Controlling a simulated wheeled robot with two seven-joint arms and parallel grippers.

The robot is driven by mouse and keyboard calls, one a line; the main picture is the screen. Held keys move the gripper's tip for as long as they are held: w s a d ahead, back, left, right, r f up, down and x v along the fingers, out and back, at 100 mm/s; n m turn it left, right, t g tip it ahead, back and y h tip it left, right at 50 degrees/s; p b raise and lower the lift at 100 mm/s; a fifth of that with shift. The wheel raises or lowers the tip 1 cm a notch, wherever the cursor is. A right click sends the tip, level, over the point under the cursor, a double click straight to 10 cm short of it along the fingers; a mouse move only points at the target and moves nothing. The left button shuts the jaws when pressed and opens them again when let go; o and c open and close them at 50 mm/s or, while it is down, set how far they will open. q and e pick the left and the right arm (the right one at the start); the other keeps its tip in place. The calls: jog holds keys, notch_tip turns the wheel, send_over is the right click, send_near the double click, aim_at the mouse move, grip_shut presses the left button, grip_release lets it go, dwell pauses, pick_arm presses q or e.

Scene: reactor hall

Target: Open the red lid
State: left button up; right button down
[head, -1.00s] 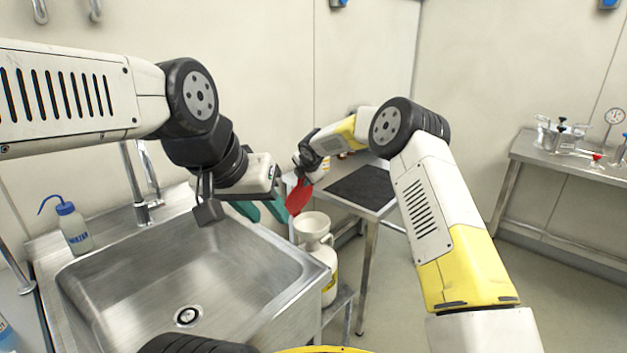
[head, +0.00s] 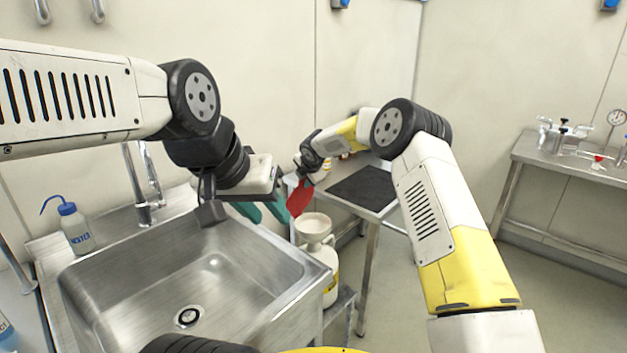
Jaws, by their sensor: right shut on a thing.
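The red lid (head: 299,198) stands steeply tilted at the back left of a white funnel (head: 314,225), whose mouth is uncovered. The funnel sits on a pale jug (head: 331,272) beside the sink. My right gripper (head: 308,172) is at the top of the lid and is shut on it; its fingertips are small and partly hidden. My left gripper (head: 240,203) hangs over the back right of the sink, left of the lid.
The steel sink (head: 90,300) fills the lower left, with a blue-capped wash bottle (head: 76,229) and a tap (head: 146,190) behind it. A steel table with a black mat (head: 362,188) stands behind the funnel. Another bench (head: 560,160) with apparatus is at the right.

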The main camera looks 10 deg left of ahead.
jog(key=c, duration=1.6)
grip_release()
jog(key=shift+a+r, duration=0.15)
jog(key=shift+r, duration=0.05)
jog(key=shift+f, duration=0.2)
jog(key=s+r, duration=0.3)
jog(key=r, duration=0.5)
jog(key=shift+s+a+r, duration=0.15)
jog(key=shift+s+a, duration=0.05)
jog(key=shift+a, duration=0.25)
jog(key=v, duration=0.7)
jog(key=shift+s+r, duration=0.25)
jog(key=shift+r, duration=0.05)
